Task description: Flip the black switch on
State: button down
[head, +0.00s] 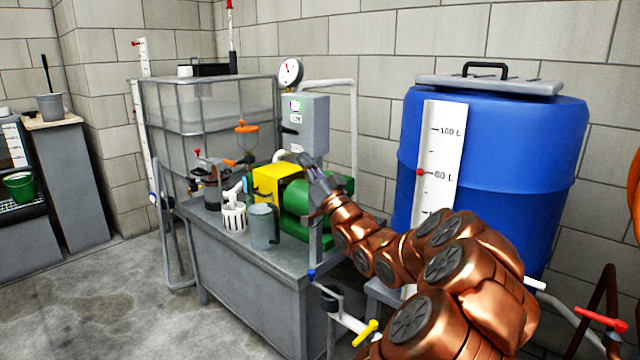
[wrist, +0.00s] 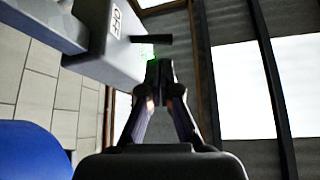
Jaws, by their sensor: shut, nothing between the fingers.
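The black switch (head: 289,131) is a short dark lever sticking out from the grey control box (head: 312,122) on the wall side of the metal bench. It also shows in the wrist view (wrist: 152,40), jutting right from the box (wrist: 108,52). The box has small white labels and a green spot, which shows in the wrist view beside the lever. My gripper (head: 306,162) is shut and empty, just below the box in the head view. In the wrist view its fingertips (wrist: 160,72) are together near the lever, with a small gap between them. The lever's exact setting is unclear.
A yellow and green pump (head: 283,188), a white basket (head: 234,216) and a grey jug (head: 263,226) crowd the bench below my gripper. A pressure gauge (head: 290,72) is above the box. A blue barrel (head: 490,150) stands to the right, behind my arm.

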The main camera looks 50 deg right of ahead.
jog(key=v, duration=0.6)
jog(key=shift+s+a, duration=0.15)
jog(key=shift+s, duration=0.1)
jog(key=shift+f, duration=0.1)
dwell(0.5)
